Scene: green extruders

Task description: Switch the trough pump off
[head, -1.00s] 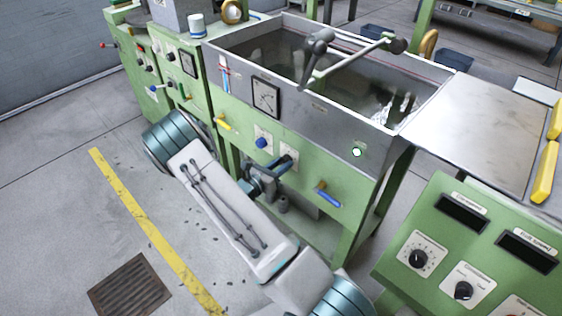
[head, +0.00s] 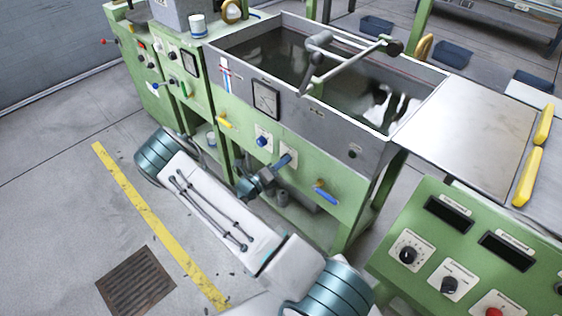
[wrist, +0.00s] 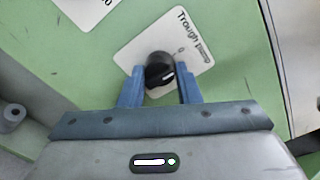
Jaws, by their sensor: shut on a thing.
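The trough pump switch is a black rotary knob (wrist: 160,76) with a white mark, on a white plate (wrist: 185,30) lettered "Trough pump" in the wrist view. Its mark points right in that view, with a small "0" printed beside the knob. My gripper (wrist: 160,70) has one blue finger on each side of the knob and is shut on it. In the head view my gripper (head: 283,163) reaches the green front panel under the trough (head: 385,150) and hides most of the knob. The round lamp (head: 355,152) on the trough front is dark.
A blue knob (head: 262,141) on its own plate sits just left of my gripper. A yellow lever (head: 225,123) and a blue-handled lever (head: 325,192) stick out of the same panel. A green control console (head: 465,250) stands at the right.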

